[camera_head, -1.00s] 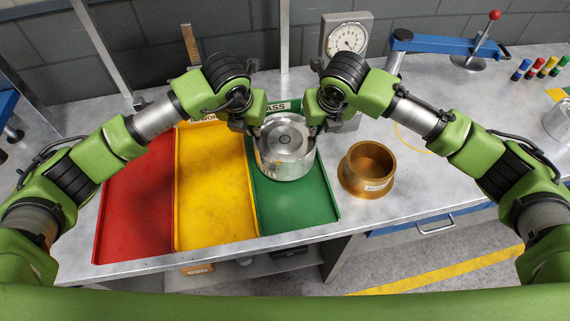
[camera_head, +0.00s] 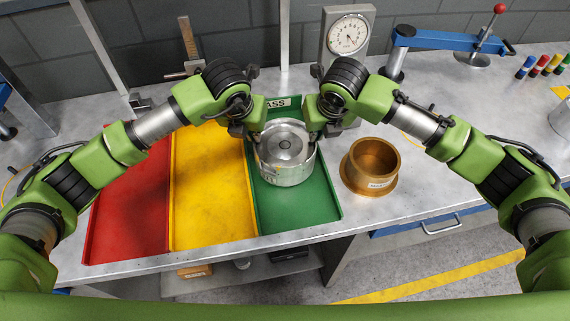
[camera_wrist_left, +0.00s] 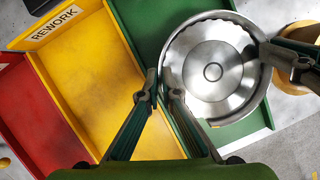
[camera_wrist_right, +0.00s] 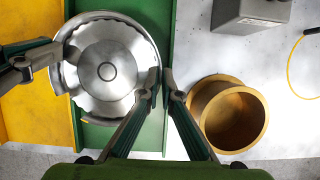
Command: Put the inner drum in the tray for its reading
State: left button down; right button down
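The inner drum, a round silver metal part (camera_head: 287,163), is upright at the green tray (camera_head: 300,210). In both wrist views its stepped top shows, in the left (camera_wrist_left: 212,75) and the right (camera_wrist_right: 105,75). My left gripper (camera_head: 253,133) is at its left side and my right gripper (camera_head: 318,132) at its right. Both finger pairs are nearly together, with the drum's rim between the tips in the left wrist view (camera_wrist_left: 161,92) and right wrist view (camera_wrist_right: 161,85). Whether the drum's underside touches the tray floor, I cannot tell.
Yellow (camera_head: 210,200) and red (camera_head: 125,210) trays lie empty to the left. A brass ring (camera_head: 371,168) stands close to the green tray's right side. Behind are a dial gauge (camera_head: 347,36) and a blue clamp arm (camera_head: 435,40). The green tray's near part is clear.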

pick_arm(q)
jog(key=c, duration=2.7)
grip_release()
jog(key=shift+a+f+b, duration=0.1)
jog(key=shift+f+b, duration=0.2)
jog(key=shift+f, duration=0.2)
pick_arm(e)
jog(key=c, duration=2.7)
grip_release()
jog(key=shift+d+f, duration=0.15)
jog(key=shift+f, duration=0.35)
pick_arm(q)
jog(key=o, duration=0.4)
jog(key=shift+r, duration=0.15)
pick_arm(e)
jog(key=o, duration=0.4)
jog(key=shift+r, duration=0.15)
pick_arm(q)
jog(key=shift+s+r, duration=0.15)
jog(key=shift+s, duration=0.05)
pick_arm(e)
jog(key=shift+s+r, duration=0.1)
jog(key=shift+s, duration=0.1)
